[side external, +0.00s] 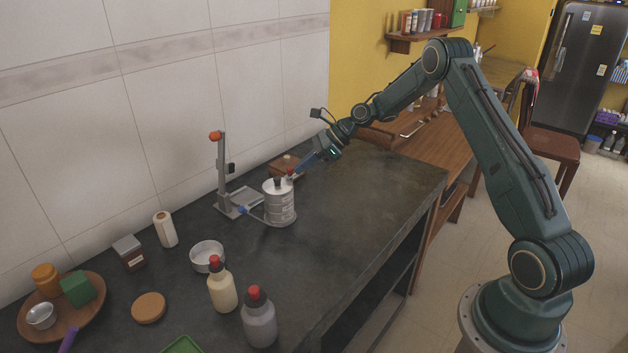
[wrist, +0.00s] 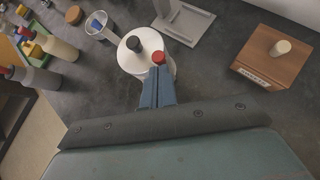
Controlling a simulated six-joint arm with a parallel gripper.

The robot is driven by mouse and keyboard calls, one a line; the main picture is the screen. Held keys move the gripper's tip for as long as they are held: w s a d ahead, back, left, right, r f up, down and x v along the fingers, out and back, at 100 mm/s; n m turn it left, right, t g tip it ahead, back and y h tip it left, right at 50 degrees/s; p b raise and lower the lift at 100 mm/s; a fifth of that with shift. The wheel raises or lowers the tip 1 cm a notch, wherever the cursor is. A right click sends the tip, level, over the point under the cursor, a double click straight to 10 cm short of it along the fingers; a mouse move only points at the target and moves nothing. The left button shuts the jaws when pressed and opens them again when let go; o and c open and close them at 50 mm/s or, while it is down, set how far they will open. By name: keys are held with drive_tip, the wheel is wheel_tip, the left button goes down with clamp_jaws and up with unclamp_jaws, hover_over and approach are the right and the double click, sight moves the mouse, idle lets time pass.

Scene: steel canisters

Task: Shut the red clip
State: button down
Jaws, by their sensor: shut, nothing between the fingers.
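A white-topped steel canister (side external: 280,208) stands upright on the dark counter. Its round lid (wrist: 130,60) carries a black knob (wrist: 134,43) and, at the right edge, a small red clip (wrist: 158,57). The clip also shows in the side view (side external: 290,172), small, beside the black knob. Whether the clip stands up or lies flat is too small to tell. My gripper (wrist: 157,70) has its blue fingers together and empty, with the tips right at the clip. I cannot tell whether they touch it. The fingers hide part of the canister's near side.
A metal stand (side external: 222,175) with an orange knob is just left of the canister. A wooden box (wrist: 271,56) with a pale knob sits behind it. A steel bowl (side external: 207,255) and red-capped bottles (side external: 222,290) are nearer. The counter (side external: 370,195) right of the canister is clear.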

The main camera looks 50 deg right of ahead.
drive_tip(key=shift+d+f, duration=0.3)
drive_tip(key=shift+d, duration=0.4)
drive_tip(key=shift+d, duration=0.1)
drive_tip(key=s+d+f+v, duration=0.1)
drive_tip(key=f+v, duration=0.1)
drive_tip(key=v, duration=1)
drive_tip(key=shift+s+d, duration=0.3)
drive_tip(key=shift+s, duration=0.2)
drive_tip(key=shift+r, duration=0.15)
